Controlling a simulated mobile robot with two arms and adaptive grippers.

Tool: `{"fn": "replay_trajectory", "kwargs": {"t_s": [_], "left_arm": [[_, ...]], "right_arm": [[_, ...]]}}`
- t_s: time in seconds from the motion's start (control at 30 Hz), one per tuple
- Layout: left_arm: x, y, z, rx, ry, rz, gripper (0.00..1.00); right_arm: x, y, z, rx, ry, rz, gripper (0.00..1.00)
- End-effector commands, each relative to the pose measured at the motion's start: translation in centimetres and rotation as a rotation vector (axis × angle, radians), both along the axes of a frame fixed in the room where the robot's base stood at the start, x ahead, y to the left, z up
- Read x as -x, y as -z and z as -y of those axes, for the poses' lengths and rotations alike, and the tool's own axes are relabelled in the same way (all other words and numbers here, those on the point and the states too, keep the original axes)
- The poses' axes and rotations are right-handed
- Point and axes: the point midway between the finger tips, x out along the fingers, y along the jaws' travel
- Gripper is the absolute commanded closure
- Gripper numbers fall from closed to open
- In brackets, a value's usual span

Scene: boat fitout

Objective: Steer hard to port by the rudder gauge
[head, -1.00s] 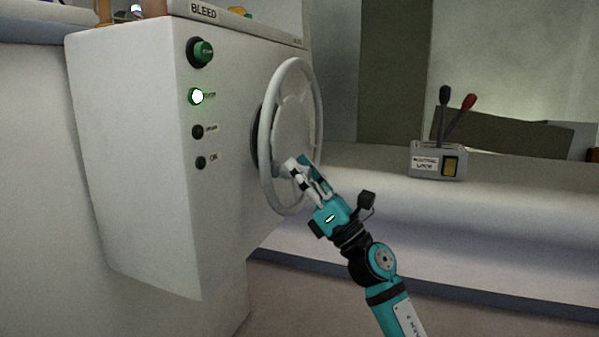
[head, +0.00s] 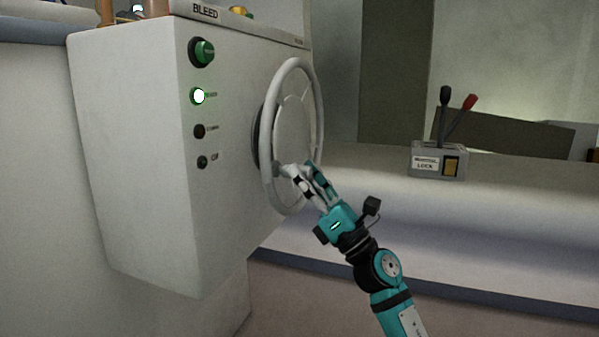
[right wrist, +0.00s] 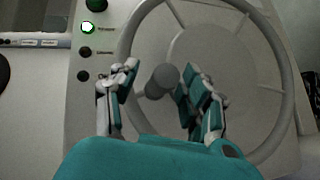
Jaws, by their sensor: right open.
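The white steering wheel (head: 295,64) is mounted on the right side of a white console. In the right wrist view its rim (right wrist: 123,48) surrounds a grey knob (right wrist: 162,80). My right gripper (head: 297,170) is at the lower part of the wheel, in front of the rim. In the right wrist view its fingers (right wrist: 155,90) stand apart on either side of the knob, with gaps visible, so it is open. I cannot make out a rudder gauge in either view. My left gripper is not in view.
The white console (head: 130,170) has a lit green lamp (head: 199,96), a green button (head: 203,52) and dark buttons below. A grey lever box (head: 425,163) with a black and a red lever stands on the ledge at right. The ledge between is clear.

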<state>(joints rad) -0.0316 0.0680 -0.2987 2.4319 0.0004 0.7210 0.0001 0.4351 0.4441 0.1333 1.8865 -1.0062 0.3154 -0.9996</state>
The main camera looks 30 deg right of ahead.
Motion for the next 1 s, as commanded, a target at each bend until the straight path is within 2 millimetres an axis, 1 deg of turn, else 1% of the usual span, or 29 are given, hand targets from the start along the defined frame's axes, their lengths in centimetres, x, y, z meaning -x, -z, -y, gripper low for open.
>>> {"fn": "replay_trajectory", "kwargs": {"t_s": [0.03, 0.3, 0.5, 0.7, 1.0], "left_arm": [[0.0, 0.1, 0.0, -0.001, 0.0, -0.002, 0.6], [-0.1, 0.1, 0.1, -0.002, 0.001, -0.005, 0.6], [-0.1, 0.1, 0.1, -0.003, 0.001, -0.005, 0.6], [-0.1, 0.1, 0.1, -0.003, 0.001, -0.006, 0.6], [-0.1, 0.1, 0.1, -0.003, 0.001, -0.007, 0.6]], "right_arm": [[0.5, 0.8, 0.3, -0.001, 0.0, -0.004, 0.53], [4.4, 4.8, 2.1, -0.002, -0.001, -0.004, 0.53], [6.3, 6.8, 3.1, -0.002, -0.003, -0.002, 0.53], [7.0, 7.4, 3.3, 0.001, -0.003, -0.001, 0.53], [7.0, 7.3, 3.3, 0.001, -0.004, 0.0, 0.53]]}}
